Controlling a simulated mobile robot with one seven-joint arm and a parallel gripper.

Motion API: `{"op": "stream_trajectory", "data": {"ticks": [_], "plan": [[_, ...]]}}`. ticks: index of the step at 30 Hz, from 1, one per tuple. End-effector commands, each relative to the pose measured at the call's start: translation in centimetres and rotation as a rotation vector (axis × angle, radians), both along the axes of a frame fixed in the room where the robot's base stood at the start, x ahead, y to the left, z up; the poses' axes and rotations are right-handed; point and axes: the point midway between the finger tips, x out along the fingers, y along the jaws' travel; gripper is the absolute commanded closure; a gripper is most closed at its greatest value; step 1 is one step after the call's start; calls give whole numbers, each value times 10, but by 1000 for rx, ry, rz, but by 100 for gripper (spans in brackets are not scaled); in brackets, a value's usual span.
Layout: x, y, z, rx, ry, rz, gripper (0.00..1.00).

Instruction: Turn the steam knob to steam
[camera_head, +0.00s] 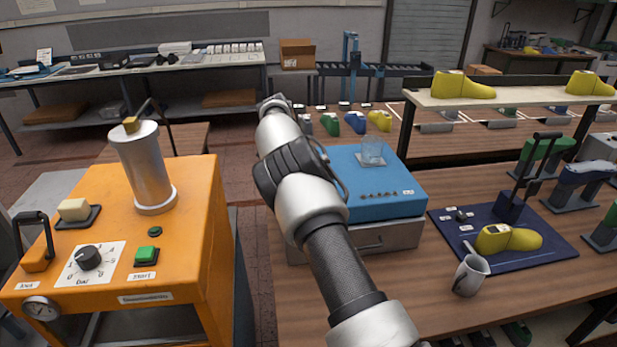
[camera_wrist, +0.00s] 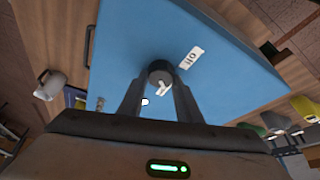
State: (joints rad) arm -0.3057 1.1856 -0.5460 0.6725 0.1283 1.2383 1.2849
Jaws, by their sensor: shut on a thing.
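A small dark round knob (camera_wrist: 160,70) with a white pointer mark sits on the blue top (camera_wrist: 230,60) of a box in the wrist view. My gripper (camera_wrist: 159,82) has one finger on each side of the knob and is shut on it. A white label (camera_wrist: 191,57) lies to the upper right of the knob, its print too small to read surely. A small white patch (camera_wrist: 145,101) shows between the fingers. In the head view the blue box (camera_head: 395,190) stands on the bench, and my arm hides the knob and gripper.
A clear glass (camera_head: 373,151) stands on the blue box.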

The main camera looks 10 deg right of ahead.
Motion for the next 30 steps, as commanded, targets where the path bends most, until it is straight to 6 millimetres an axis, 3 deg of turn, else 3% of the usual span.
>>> {"op": "stream_trajectory", "data": {"ticks": [20, 21, 23, 24, 30], "plan": [[0, 1, 0, 2, -1, -61, 91], [0, 1, 0, 2, -1, -61, 64], [0, 1, 0, 1, -1, -60, 54], [0, 1, 0, 1, -1, -60, 50], [0, 0, 0, 1, 0, -59, 50]]}}
